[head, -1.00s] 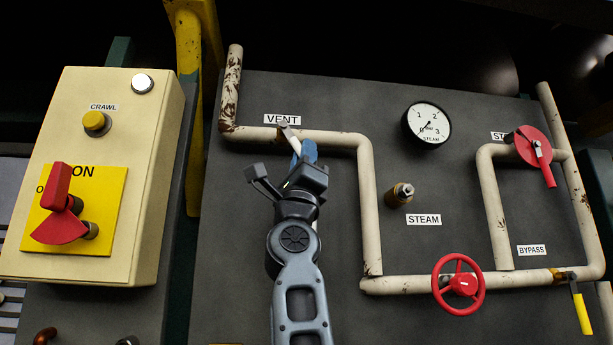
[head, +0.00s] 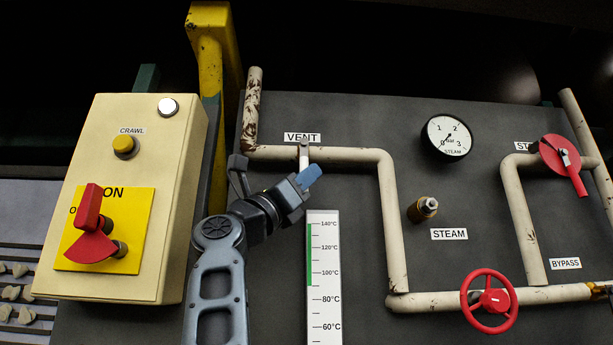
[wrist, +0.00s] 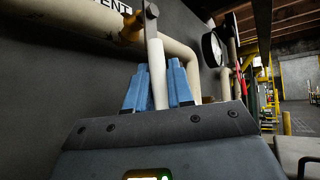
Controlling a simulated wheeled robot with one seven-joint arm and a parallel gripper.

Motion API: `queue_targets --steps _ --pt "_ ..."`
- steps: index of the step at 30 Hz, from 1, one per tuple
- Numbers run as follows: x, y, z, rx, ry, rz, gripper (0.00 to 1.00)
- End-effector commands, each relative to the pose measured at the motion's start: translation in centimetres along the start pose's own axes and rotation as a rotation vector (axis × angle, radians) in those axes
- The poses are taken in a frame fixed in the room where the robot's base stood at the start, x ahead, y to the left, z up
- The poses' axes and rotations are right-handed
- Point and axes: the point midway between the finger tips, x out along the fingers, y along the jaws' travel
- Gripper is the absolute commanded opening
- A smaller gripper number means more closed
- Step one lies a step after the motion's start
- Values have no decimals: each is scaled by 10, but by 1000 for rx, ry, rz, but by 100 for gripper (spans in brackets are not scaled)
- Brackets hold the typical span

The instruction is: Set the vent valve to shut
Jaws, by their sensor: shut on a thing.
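The vent valve's lever (head: 304,154) has a pale grip and sits on the cream pipe just below the VENT label (head: 302,137). It points about straight down, across the horizontal pipe run. My gripper (head: 309,176) has blue fingers and reaches up from the lower left to the lever. In the wrist view the pale grip (wrist: 158,88) stands between the two blue fingers, which are shut on it. The lower end of the grip is hidden behind my gripper in the head view.
A thermometer scale (head: 323,275) is just below my gripper. A beige control box (head: 135,230) with a red switch stands at left. A brass fitting (head: 423,209), pressure gauge (head: 447,138), red handwheel (head: 490,302) and red-handled valve (head: 563,160) are to the right.

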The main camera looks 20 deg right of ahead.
Motion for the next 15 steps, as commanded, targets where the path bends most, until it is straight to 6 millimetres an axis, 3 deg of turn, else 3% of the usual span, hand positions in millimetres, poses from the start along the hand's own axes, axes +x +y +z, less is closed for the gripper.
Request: queue_targets --steps 11,12,15 --pt "-1 1 -1 2 4 2 0" --pt "-1 1 -1 2 4 2 26" --pt "-1 1 -1 2 4 2 28"
